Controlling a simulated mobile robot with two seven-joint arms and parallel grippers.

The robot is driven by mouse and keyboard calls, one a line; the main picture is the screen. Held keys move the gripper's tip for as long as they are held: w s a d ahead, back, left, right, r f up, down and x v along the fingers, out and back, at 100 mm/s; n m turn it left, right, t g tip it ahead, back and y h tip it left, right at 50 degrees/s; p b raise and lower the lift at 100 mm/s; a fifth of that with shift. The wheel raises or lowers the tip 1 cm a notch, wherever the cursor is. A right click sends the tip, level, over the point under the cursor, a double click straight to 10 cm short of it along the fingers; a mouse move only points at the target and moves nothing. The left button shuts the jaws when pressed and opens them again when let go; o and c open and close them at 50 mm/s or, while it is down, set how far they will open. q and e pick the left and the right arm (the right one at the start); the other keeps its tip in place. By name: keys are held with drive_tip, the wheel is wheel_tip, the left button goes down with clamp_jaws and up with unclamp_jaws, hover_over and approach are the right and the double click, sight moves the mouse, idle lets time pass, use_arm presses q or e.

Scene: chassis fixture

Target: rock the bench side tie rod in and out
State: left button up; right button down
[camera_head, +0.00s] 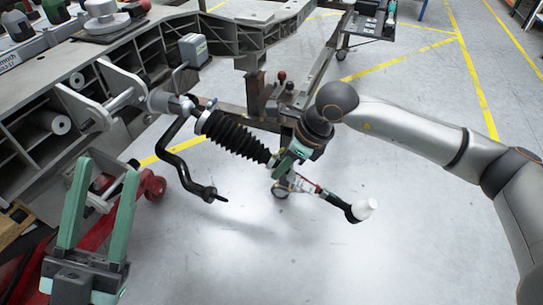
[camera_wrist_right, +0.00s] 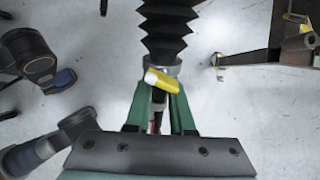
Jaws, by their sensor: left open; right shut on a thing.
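The bench side tie rod (camera_head: 325,194) runs down and right from a black ribbed bellows (camera_head: 235,137) and ends in a black joint with a white cap (camera_head: 364,209). My right gripper (camera_head: 287,160) is shut on the rod just past the bellows' outer end. In the right wrist view the green fingers (camera_wrist_right: 161,103) close around the rod below the bellows (camera_wrist_right: 167,25), and a yellow piece (camera_wrist_right: 161,80) lies across there. The rod is mostly hidden by the gripper in that view. My left gripper (camera_head: 104,172) is open and empty at the lower left, apart from the rod.
A black bent bar (camera_head: 182,170) hangs left of the bellows. The grey chassis frame (camera_head: 150,62) fills the upper left. A red wheeled jack (camera_head: 152,186) stands near my left gripper. The floor at lower right of the rod is clear.

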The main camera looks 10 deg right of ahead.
drive_tip(key=shift+w+a, duration=0.2)
drive_tip(key=shift+a, duration=0.1)
drive_tip(key=shift+s+d+r, duration=0.1)
drive_tip(key=shift+s+d, duration=0.05)
drive_tip(key=shift+d, duration=0.1)
idle(0.7)
drive_tip(key=c, duration=0.6)
unclamp_jaws()
drive_tip(key=shift+d, duration=0.1)
drive_tip(key=shift+c, duration=0.2)
drive_tip(key=shift+s, duration=0.1)
drive_tip(key=shift+p+v, duration=2.35)
drive_tip(key=shift+v, duration=1.55)
